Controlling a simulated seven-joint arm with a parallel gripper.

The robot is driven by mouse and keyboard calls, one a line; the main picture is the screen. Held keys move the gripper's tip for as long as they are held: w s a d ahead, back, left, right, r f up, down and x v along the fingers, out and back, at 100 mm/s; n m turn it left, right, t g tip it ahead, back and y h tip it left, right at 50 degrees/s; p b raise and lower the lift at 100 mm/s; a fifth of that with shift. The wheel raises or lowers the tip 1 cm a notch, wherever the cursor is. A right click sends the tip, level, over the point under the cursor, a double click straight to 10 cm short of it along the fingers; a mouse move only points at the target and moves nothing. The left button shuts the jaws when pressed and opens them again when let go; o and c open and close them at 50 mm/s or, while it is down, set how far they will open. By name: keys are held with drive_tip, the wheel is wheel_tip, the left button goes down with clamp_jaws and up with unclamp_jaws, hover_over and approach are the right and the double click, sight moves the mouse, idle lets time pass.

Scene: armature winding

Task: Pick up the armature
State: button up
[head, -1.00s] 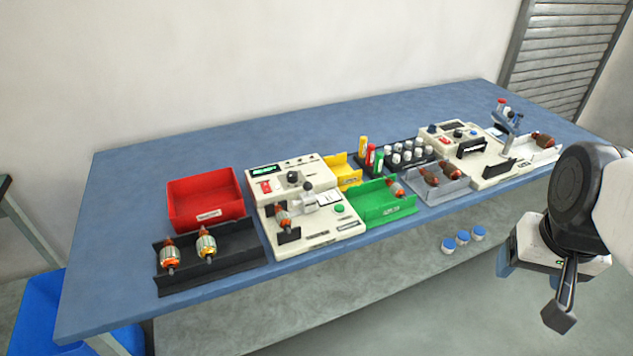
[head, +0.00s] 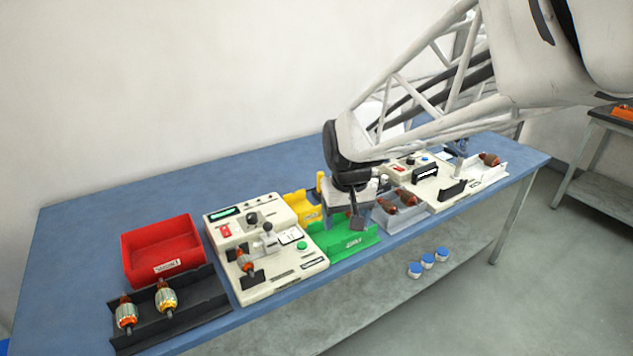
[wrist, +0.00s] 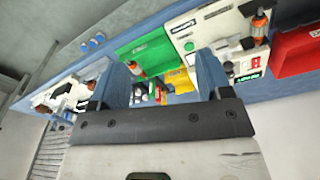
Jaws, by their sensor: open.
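Several armatures stand or lie along the bench. Two, with orange ends, stand in the black tray (head: 205,297), one at the left (head: 127,315) and one beside it (head: 166,297). Another armature (head: 244,261) sits on the white tester (head: 285,280). Brown-wound armatures (head: 403,197) lie in the grey tray (head: 400,222), and one (head: 489,159) lies at the far right. My gripper (head: 357,220) is open and empty above the green tray (head: 350,240), hiding its armature in the head view. That armature (wrist: 136,69) shows near one fingertip in the wrist view.
A red bin (head: 160,245) stands at the left and a yellow bin (head: 305,207) behind the green tray. A second white machine (head: 445,190) stands to the right. Several blue-capped jars (head: 428,261) are below the bench's front edge. The left end of the bench (head: 75,235) is bare.

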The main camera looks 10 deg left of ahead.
drive_tip(key=w+a+f+n, duration=0.1)
drive_tip(key=a+f, duration=0.2)
drive_tip(key=a, duration=0.4)
drive_tip(key=w+a+f+n, duration=0.1)
drive_tip(key=a+f, duration=0.3)
drive_tip(key=a, duration=0.4)
drive_tip(key=n+g, duration=0.1)
drive_tip(key=n, duration=0.1)
hover_over(244, 257)
wheel_tip(244, 257, down, 6)
drive_tip(key=shift+w+d+f, duration=0.1)
drive_tip(key=shift+f, duration=0.1)
drive_tip(key=shift+f, duration=1.2)
drive_tip(key=shift+f, duration=0.1)
drive_tip(key=shift+f, duration=2.5)
drive_tip(key=shift+c, duration=0.3)
